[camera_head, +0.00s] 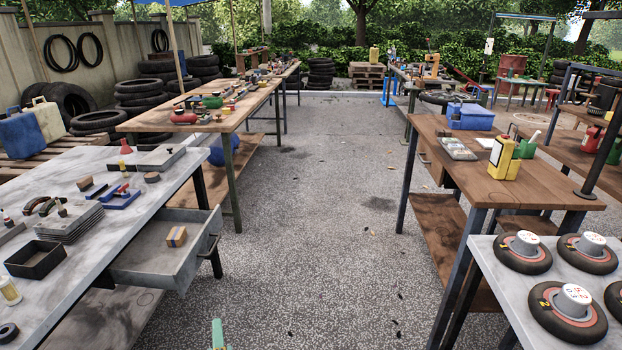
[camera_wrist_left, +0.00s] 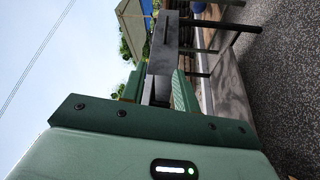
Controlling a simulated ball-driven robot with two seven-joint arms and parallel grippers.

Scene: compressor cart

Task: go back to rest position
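My left gripper (camera_head: 218,335) shows only as a small green tip at the bottom edge of the head view, over the grey floor, right of the open drawer (camera_head: 160,262) and apart from it. In the left wrist view my left gripper (camera_wrist_left: 158,88) has its two green fingers apart, with nothing visibly held. That view is turned on its side, and a grey bench with dark legs (camera_wrist_left: 215,50) appears beyond the fingers. My right gripper is in neither view.
The grey workbench (camera_head: 85,190) stands at the left, its drawer pulled out with a small block (camera_head: 176,237) inside. A wooden table (camera_head: 505,165) and a bench with wheels (camera_head: 522,252) stand at the right. The gravel aisle (camera_head: 325,200) between is clear.

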